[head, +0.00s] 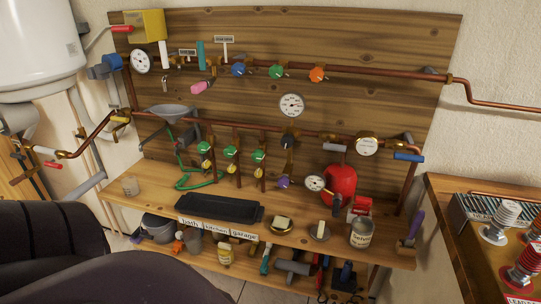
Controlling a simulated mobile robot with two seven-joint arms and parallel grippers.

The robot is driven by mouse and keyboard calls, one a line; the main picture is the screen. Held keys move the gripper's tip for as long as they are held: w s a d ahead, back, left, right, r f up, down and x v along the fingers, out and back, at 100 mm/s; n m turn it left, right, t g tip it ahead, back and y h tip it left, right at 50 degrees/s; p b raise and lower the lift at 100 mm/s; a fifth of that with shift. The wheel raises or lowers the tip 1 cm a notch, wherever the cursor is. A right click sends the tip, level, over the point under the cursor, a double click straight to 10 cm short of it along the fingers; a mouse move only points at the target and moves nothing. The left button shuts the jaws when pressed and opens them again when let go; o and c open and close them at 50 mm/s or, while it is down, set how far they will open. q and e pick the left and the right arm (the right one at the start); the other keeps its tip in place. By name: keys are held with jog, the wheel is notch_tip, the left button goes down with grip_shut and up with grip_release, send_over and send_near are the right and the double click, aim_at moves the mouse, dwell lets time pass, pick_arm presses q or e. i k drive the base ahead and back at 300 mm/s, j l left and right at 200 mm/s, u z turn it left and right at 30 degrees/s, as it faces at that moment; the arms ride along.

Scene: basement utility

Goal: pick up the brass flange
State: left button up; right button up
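On the wooden bench shelf, right of the black tray, lies a low round piece with a brass-coloured rim (273,228) and a pale block on top. It is the most flange-like thing in view, but it is too small to tell for sure. A similar, greyer round piece (318,238) with a pale upright stub lies to its right. Neither of my grippers is in view, and nothing in view is held.
The black tray (218,209) fills the shelf's middle. Copper pipes with valves and gauges run across the wooden backboard (350,40). Large dark rounded shapes block the lower left.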

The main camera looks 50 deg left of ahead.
aim_at(280, 225)
jog(key=k+j, duration=0.1)
jog(key=j, duration=0.3)
jog(key=k+j, duration=0.1)
jog(key=j, duration=0.3)
jog(key=k+j, duration=0.15)
jog(key=j, duration=0.25)
jog(key=k+j, duration=0.1)
jog(key=j, duration=0.35)
